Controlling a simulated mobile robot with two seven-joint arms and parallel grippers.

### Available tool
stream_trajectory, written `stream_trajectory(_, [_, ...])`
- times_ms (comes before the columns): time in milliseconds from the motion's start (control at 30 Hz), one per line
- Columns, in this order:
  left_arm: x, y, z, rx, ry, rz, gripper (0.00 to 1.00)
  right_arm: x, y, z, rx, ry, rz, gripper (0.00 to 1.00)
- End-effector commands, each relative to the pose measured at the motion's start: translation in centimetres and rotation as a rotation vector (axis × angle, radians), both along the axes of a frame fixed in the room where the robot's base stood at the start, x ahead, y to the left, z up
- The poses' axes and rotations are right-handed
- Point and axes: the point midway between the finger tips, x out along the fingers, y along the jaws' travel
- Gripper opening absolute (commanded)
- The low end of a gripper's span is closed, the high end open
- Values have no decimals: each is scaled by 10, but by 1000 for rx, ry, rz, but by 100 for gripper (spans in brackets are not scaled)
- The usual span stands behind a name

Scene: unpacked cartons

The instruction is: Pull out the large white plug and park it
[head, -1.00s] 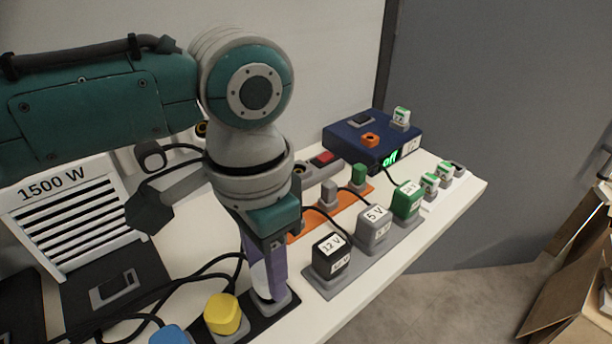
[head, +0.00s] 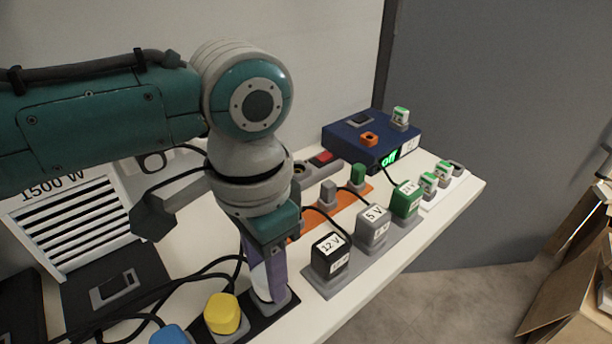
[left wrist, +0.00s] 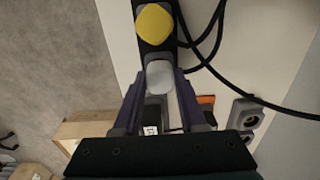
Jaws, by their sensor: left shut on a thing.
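The large white plug (head: 261,280) sits in the end socket of a dark strip at the table's front edge. In the left wrist view the white plug (left wrist: 160,77) stands between my two purple fingers. My left gripper (head: 268,287) reaches down over it from above and is shut on it. The fingers hide part of the plug in the head view. I cannot tell whether the plug is lifted at all from its socket. My right gripper is not in view.
A yellow plug (head: 222,313) sits beside the white one, and a blue plug (head: 171,335) beyond it. Black cables lie behind. To the right stand the 12 V (head: 329,256), 5 V and green adapters on a grey strip. A blue box (head: 372,140) reads "off".

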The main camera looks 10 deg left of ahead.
Motion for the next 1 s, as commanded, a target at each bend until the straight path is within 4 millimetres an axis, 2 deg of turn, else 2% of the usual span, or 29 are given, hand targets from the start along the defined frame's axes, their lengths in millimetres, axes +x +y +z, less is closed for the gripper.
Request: stream_trajectory(1000, [-1, 0, -1, -1, 1, -1, 0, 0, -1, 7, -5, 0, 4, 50])
